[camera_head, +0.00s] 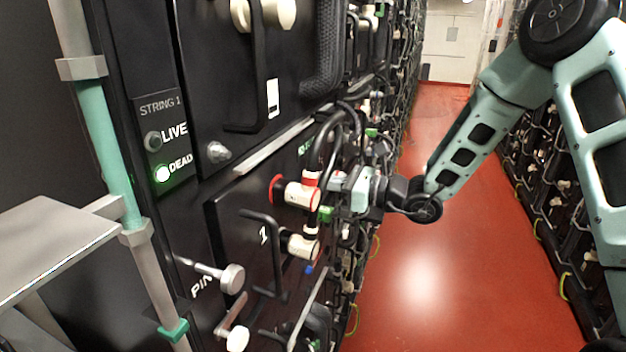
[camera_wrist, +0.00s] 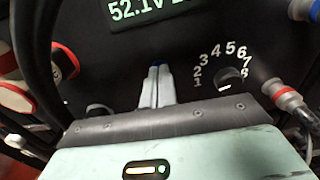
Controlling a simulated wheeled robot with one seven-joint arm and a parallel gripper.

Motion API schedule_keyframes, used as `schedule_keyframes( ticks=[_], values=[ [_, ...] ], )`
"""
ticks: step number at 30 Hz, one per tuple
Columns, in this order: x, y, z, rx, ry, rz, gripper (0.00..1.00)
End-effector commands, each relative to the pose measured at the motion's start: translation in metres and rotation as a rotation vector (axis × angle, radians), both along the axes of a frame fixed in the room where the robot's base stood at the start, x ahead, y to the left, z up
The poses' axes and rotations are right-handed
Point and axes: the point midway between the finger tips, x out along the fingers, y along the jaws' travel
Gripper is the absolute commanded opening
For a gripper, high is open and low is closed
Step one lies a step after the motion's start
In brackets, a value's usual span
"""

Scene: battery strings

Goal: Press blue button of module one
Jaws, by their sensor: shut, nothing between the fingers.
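Module one (camera_head: 228,228) is the black front marked "1", left of centre in the head view. My gripper (camera_head: 337,182) is shut with nothing between its fingers, at the right side of this module beside the connectors and cables. In the wrist view the shut fingers (camera_wrist: 157,84) point at the dark panel. The blue button (camera_wrist: 157,65) shows as a small blue patch right at the fingertips, mostly covered by them. I cannot tell whether they touch it or press it. In the head view I cannot make the button out.
A lit display (camera_wrist: 145,9) reads 52.1V, and a numbered dial knob (camera_wrist: 228,80) lies right of the fingers. White connectors (camera_head: 302,195) and black cables (camera_head: 330,143) crowd the gripper. The DEAD lamp (camera_head: 162,174) glows green. The red aisle floor (camera_head: 425,270) is clear.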

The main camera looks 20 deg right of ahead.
Motion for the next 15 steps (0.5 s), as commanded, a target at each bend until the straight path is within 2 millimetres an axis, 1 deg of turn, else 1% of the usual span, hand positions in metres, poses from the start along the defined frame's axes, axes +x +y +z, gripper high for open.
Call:
schedule_keyframes(
  ticks=[15],
  values=[
    [-0.022,-0.031,0.0,-0.001,0.0,-0.001,0.0]
  ],
)
